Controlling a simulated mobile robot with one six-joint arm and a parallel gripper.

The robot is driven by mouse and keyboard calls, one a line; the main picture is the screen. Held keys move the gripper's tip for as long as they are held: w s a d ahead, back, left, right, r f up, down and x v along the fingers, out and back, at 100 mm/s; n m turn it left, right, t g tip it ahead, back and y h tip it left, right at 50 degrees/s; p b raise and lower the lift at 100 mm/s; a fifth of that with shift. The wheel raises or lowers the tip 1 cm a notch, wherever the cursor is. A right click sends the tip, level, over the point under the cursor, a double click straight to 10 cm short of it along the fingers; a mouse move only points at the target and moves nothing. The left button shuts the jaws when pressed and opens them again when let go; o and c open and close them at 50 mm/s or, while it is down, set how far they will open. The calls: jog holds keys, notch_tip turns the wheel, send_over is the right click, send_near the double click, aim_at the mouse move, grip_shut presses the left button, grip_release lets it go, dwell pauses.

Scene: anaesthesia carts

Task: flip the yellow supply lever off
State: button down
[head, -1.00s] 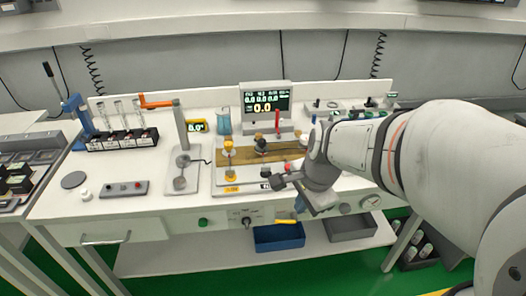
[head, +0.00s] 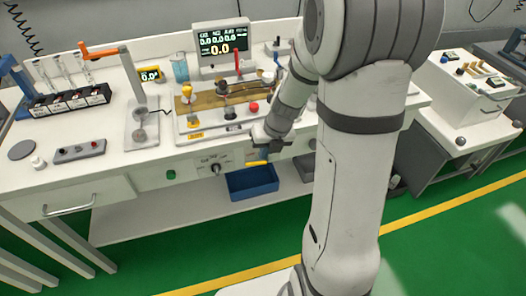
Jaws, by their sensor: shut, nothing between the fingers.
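The yellow lever (head: 257,163) sits on the front panel of the bench, right of a black dial, and lies nearly horizontal. My gripper (head: 262,139) is just above it in the picture, at the bench's front edge, and points toward the panel. The gripper is shut with nothing seen in it. I cannot tell its exact distance to the lever, but a gap shows between them. My arm hides the right part of the front panel.
A blue bin (head: 252,183) stands on the shelf below the lever. A black dial (head: 215,168) and a green button (head: 171,174) are to the left on the panel. A wooden board (head: 205,103) with fittings and a monitor (head: 221,43) stand on the bench.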

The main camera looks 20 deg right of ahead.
jog(key=w+a+f+b, duration=0.2)
jog(key=w+f, duration=0.2)
jog(key=f, duration=0.5)
jog(key=shift+w, duration=0.4)
jog(key=shift+f, duration=0.1)
jog(key=shift+w+a+f+p, duration=0.1)
jog(key=shift+a+f+p, duration=0.35)
jog(key=shift+f+p, duration=0.35)
jog(key=shift+f, duration=0.1)
